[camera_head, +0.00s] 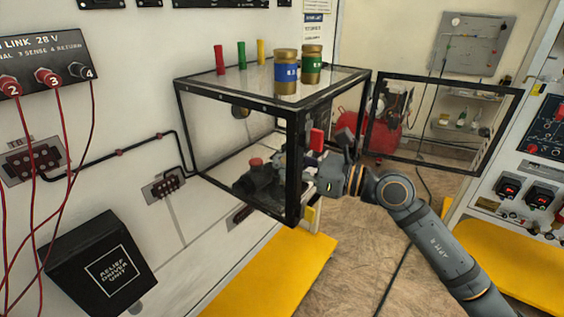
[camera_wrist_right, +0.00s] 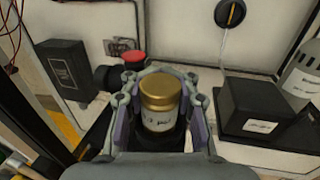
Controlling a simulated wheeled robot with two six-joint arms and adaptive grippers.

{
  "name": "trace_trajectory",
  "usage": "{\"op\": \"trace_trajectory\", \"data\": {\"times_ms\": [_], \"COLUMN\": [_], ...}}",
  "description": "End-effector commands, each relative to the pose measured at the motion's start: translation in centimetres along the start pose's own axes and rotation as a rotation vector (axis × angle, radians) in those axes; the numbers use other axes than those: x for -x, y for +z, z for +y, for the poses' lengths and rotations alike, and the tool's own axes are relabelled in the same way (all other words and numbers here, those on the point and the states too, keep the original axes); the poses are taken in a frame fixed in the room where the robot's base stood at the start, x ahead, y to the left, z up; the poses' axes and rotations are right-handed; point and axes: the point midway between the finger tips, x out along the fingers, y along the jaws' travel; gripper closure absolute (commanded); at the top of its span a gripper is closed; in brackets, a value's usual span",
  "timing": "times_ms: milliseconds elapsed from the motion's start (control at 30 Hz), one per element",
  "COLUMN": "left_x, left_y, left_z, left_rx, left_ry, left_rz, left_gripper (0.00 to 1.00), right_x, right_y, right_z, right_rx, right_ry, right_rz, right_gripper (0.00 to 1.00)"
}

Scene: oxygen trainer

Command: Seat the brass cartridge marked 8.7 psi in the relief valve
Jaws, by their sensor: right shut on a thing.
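In the right wrist view a brass cartridge (camera_wrist_right: 160,95) with a pale label stands upright between the fingers of my right gripper (camera_wrist_right: 160,84). A black valve body (camera_wrist_right: 102,82) with a red knob (camera_wrist_right: 133,57) is just beyond. In the head view my right gripper (camera_head: 292,168) reaches inside the clear box, and the frame post partly hides it. The black valve (camera_head: 258,182) sits on the box floor to its left. My left gripper is not in view.
The black-framed box (camera_head: 203,131) has its door (camera_head: 447,79) swung open to the right. A blue-banded cartridge (camera_head: 286,72) and a green-banded one (camera_head: 312,64) stand on its top, near red, green and yellow pegs. A black box (camera_wrist_right: 258,104) lies right of the gripper.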

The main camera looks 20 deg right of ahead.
Motion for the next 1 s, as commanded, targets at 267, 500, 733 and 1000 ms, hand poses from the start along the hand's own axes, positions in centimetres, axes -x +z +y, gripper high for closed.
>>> {"op": "trace_trajectory", "data": {"times_ms": [267, 500, 733, 1000], "left_x": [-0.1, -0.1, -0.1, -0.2], "left_y": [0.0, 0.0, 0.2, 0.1], "left_z": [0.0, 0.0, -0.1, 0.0], "left_rx": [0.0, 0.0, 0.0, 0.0], "left_ry": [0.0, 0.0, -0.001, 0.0], "left_rz": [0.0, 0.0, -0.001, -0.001], "left_gripper": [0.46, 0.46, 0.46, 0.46], "right_x": [0.0, 0.0, 0.0, 0.0], "right_y": [-0.1, -0.1, 0.9, 6.9], "right_z": [0.0, 0.0, 0.0, 0.0], "right_rx": [0.0, 0.0, 0.004, 0.006], "right_ry": [0.0, 0.0, 0.001, 0.001], "right_rz": [-0.001, 0.0, -0.001, -0.007], "right_gripper": [0.53, 0.43, 0.43, 0.43]}}
